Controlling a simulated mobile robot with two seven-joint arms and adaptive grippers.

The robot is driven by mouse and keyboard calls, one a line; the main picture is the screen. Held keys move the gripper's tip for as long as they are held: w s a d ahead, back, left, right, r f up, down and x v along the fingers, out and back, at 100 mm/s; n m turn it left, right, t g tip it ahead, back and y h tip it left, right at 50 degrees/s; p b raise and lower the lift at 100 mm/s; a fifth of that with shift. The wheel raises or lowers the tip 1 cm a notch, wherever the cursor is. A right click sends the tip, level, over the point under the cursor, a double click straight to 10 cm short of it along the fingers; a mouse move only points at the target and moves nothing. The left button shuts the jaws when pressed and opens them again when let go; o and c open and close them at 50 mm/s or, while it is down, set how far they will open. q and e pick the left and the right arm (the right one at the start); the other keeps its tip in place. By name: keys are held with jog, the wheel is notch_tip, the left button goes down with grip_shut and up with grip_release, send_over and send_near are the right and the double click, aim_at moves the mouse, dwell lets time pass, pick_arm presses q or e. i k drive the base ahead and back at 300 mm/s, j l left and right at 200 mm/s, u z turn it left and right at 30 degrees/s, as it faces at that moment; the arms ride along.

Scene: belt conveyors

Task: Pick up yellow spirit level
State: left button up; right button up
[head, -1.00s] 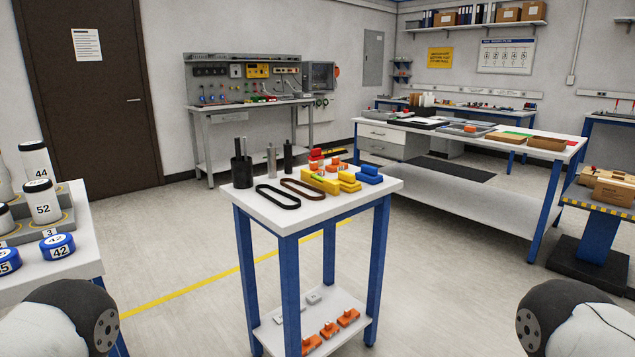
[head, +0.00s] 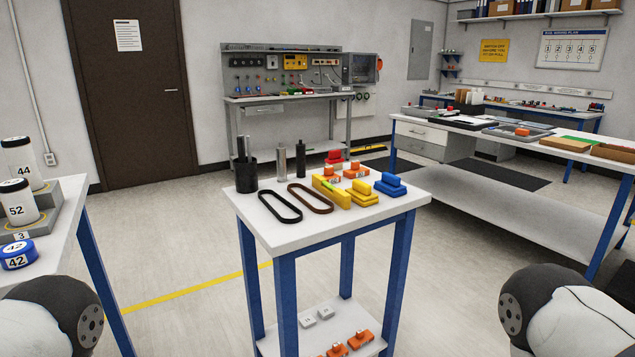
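The yellow spirit level (head: 331,190) stands on the small white-topped table (head: 285,236) in the middle of the head view, a long yellow bar with a green patch on it. It lies between a brown belt loop (head: 309,199) and a stepped yellow block (head: 362,193). Neither of my grippers is in view. Only a rounded dark part of each of my arms shows, at the lower left and lower right corners, well apart from the level.
A bench with numbered containers (head: 18,205) stands left. A long workbench (head: 520,150) stands right.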

aim_at(340, 197)
jog(key=i+l+u, duration=0.25)
jog(key=l, duration=0.25)
jog(key=i+l+u, duration=0.25)
jog(key=l, duration=0.3)
jog(key=i+l+u, duration=0.1)
jog(key=l+u, duration=0.15)
jog(key=l, duration=0.3)
jog(key=i+l+u, duration=0.1)
jog(key=l+u, duration=0.15)
jog(key=l, duration=0.35)
jog(key=l+u, duration=0.25)
jog(key=l, duration=0.4)
jog(key=i, duration=0.05)
